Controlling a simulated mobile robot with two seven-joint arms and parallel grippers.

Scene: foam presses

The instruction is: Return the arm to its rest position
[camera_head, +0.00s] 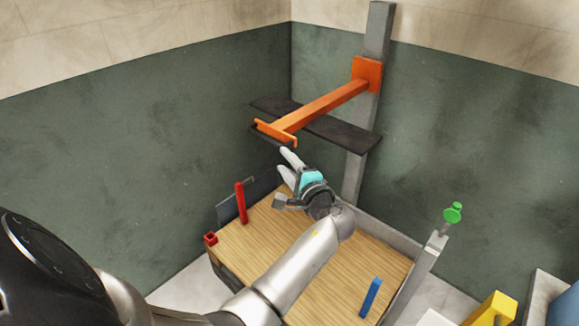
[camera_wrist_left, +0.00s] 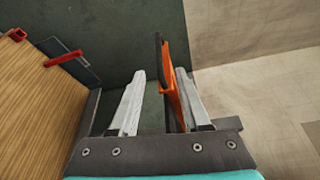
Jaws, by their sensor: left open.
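My left gripper (camera_head: 289,165) is at the end of my arm, which reaches across the wooden table. Its fingers are open and point up and away, just below the crossbar end of the orange press arm (camera_head: 320,106). In the left wrist view the two pale fingers of my left gripper (camera_wrist_left: 160,76) stand apart. The orange press arm (camera_wrist_left: 171,84) shows in line with the gap, close to the right finger. I cannot tell whether they touch. My right gripper is not in view.
A grey post (camera_head: 378,35) carries the orange arm and a dark plate (camera_head: 340,132). The wooden tabletop (camera_head: 250,255) holds a red upright (camera_head: 241,203) and a blue block (camera_head: 370,297). A green knob (camera_head: 453,212) tops a grey post at right. Green walls (camera_head: 150,130) enclose the corner.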

